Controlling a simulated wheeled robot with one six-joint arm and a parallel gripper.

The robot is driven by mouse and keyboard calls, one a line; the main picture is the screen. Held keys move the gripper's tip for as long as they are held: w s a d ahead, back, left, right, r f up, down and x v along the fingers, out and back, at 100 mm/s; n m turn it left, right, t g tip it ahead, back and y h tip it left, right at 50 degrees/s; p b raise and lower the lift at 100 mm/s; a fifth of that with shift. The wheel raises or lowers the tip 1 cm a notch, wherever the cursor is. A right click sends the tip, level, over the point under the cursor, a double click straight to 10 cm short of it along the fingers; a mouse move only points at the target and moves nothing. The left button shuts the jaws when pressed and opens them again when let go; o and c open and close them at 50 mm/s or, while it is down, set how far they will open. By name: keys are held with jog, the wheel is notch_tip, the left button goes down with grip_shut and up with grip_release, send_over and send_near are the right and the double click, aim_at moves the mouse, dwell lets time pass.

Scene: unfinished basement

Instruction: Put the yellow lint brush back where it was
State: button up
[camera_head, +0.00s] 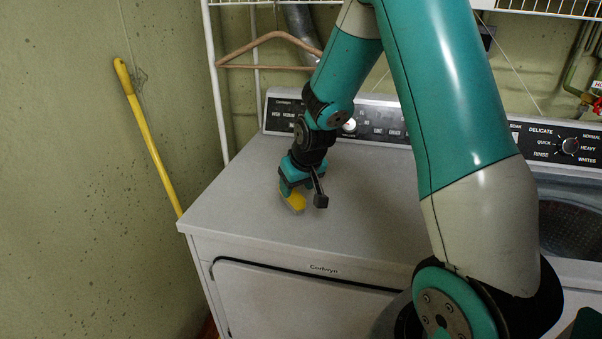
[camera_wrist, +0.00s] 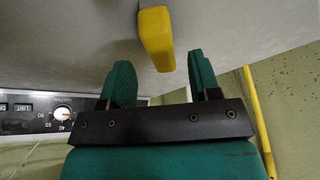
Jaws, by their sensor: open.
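The yellow lint brush (camera_head: 297,204) is on the white dryer top (camera_head: 235,200), toward the left part of it, just below my gripper (camera_head: 291,188). In the wrist view the brush (camera_wrist: 156,40) shows as a yellow block against the pale dryer surface, in line with the gap between the two green fingers of my gripper (camera_wrist: 162,74). The fingers are apart and do not grip it. I cannot tell whether one finger touches it. Part of the brush is hidden behind my gripper in the head view.
A dryer control panel (camera_head: 375,122) rises at the back. A washer (camera_head: 575,220) stands to the right. A yellow pole (camera_head: 150,140) leans on the left wall. A wooden hanger (camera_head: 262,66) hangs from the wire shelf. The dryer top around the brush is clear.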

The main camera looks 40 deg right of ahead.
jog(key=v, duration=0.7)
jog(key=s+a+r+n+g+y, duration=0.1)
jog(key=s+a+r+n+y, duration=0.15)
jog(key=a, duration=0.45)
jog(key=s+a+r+n+y, duration=0.1)
jog(key=s+a+r, duration=0.1)
jog(key=s+a, duration=0.3)
jog(key=s+a+r+n+g, duration=0.1)
jog(key=s+a+n, duration=0.1)
jog(key=s+a, duration=0.4)
jog(key=s+a+r+n+g+y, duration=0.1)
jog(key=s+a+r+n+g, duration=0.1)
jog(key=s+a, duration=0.3)
jog(key=s+n, duration=0.1)
jog(key=s, duration=0.3)
jog(key=shift+s+a+r+g, duration=0.2)
jog(key=shift+a+r+g, duration=0.1)
jog(key=shift+a+r, duration=0.05)
